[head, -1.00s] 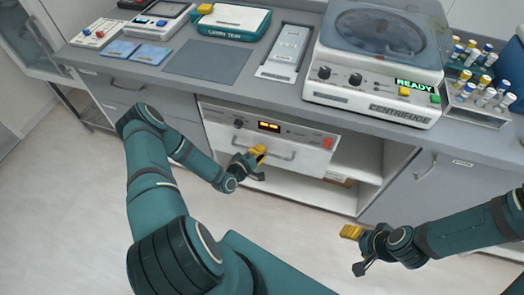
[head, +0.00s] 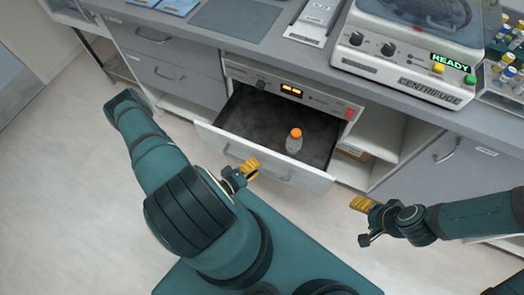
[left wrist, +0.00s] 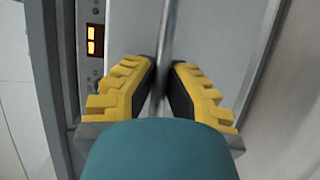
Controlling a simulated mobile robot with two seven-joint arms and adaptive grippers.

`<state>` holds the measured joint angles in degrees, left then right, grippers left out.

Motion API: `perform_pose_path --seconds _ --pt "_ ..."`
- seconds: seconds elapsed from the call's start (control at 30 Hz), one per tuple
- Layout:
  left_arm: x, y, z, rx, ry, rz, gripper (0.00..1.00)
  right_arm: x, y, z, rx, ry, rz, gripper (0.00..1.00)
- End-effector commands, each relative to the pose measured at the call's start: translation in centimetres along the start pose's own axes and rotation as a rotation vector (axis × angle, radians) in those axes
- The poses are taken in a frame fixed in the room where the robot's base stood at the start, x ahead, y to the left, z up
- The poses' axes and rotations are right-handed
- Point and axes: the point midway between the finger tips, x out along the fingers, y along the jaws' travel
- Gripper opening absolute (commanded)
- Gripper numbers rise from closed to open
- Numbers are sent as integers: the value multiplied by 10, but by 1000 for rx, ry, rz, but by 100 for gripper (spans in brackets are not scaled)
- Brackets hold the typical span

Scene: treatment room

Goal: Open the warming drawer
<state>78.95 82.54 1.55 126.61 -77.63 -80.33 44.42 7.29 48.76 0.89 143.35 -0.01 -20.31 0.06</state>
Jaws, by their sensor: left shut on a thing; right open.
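The warming drawer (head: 315,178) stands pulled out below the counter, with its dark inside showing. A small clear bottle with an orange cap (head: 294,141) stands upright in it. My left gripper (head: 250,170) is at the drawer front, shut on its bar handle (head: 275,172). In the left wrist view the yellow fingers (left wrist: 163,90) lie on both sides of the handle bar (left wrist: 166,40). The lit display (head: 291,90) is on the panel above the drawer. My right gripper (head: 362,220) is open and empty, to the right of the drawer and apart from it.
The counter (head: 240,48) runs above the drawer and carries the centrifuge (head: 400,55) and a tube rack (head: 505,75). An open shelf (head: 385,150) is right of the drawer. Grey cabinet fronts (head: 180,82) flank it. The floor (head: 75,200) at left is clear.

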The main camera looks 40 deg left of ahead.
Motion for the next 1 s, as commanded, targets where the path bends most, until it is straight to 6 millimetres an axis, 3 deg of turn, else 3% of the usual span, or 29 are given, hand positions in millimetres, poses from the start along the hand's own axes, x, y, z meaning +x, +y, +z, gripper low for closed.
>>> perform_pose_path --seconds 0.3,0.73,0.77,0.8,0.83,1.0 --pt "-26 -6 12 -3 -3 -2 0 1 0 0 0 1 0 65" --pt "-28 -6 13 -2 -3 -2 0 1 0 0 0 1 0 65" --pt "-28 -6 13 -2 -3 -2 23 1 0 0 0 1 0 65" --pt "-28 -6 13 -2 -3 -2 37 1 0 0 0 1 0 65" --pt "-28 -6 13 -2 -3 -1 43 1 0 0 0 1 0 65" --pt "-28 -6 12 -1 -2 -1 43 1 0 0 0 1 0 65"
